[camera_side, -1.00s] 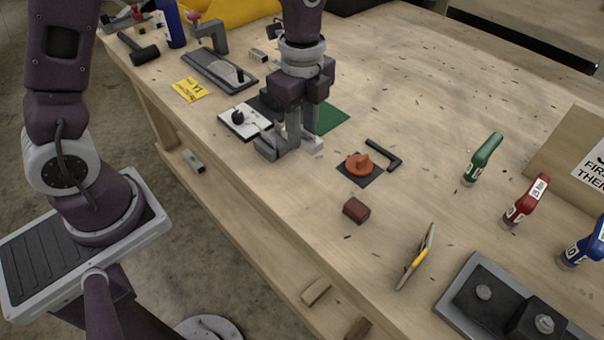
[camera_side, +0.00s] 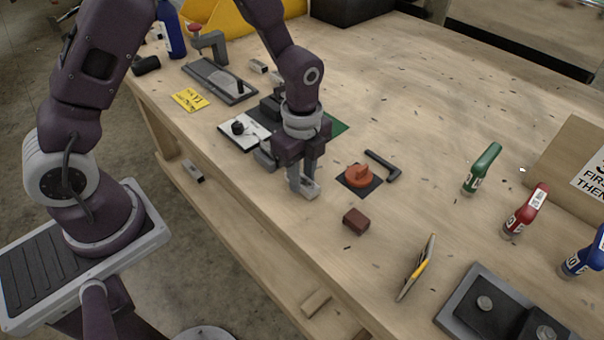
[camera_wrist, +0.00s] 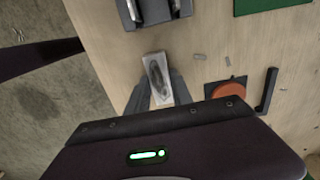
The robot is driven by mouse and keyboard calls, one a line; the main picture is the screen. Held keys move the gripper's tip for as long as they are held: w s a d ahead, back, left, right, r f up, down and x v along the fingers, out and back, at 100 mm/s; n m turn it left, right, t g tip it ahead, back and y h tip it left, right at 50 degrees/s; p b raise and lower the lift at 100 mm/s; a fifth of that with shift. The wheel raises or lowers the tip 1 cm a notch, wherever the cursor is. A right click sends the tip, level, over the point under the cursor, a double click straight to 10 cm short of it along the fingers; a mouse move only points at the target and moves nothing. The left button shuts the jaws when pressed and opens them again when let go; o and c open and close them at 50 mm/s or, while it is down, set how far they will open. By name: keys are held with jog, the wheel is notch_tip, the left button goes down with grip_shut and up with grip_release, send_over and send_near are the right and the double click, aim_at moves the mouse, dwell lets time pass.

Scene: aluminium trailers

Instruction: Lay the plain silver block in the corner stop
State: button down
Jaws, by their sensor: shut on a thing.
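My gripper (camera_side: 302,188) points down over the front of the bench, left of the orange knob. It is shut on a silver block (camera_side: 311,190). In the wrist view the block (camera_wrist: 155,66) sticks out between the fingertips, with a dark streak on its top. I cannot tell whether it touches the bench. A grey fixture (camera_side: 264,157), which looks like the corner stop, sits behind and left of my gripper, partly hidden by it. In the wrist view its edge (camera_wrist: 128,18) shows at the top, apart from the block.
An orange knob on a dark plate (camera_side: 358,176) and a black L-shaped bar (camera_side: 383,165) lie to the right. A red-brown block (camera_side: 356,220) lies in front.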

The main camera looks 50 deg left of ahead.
jog(key=shift+f, duration=0.2)
jog(key=c, duration=1.1)
grip_release()
jog(key=shift+r, duration=0.1)
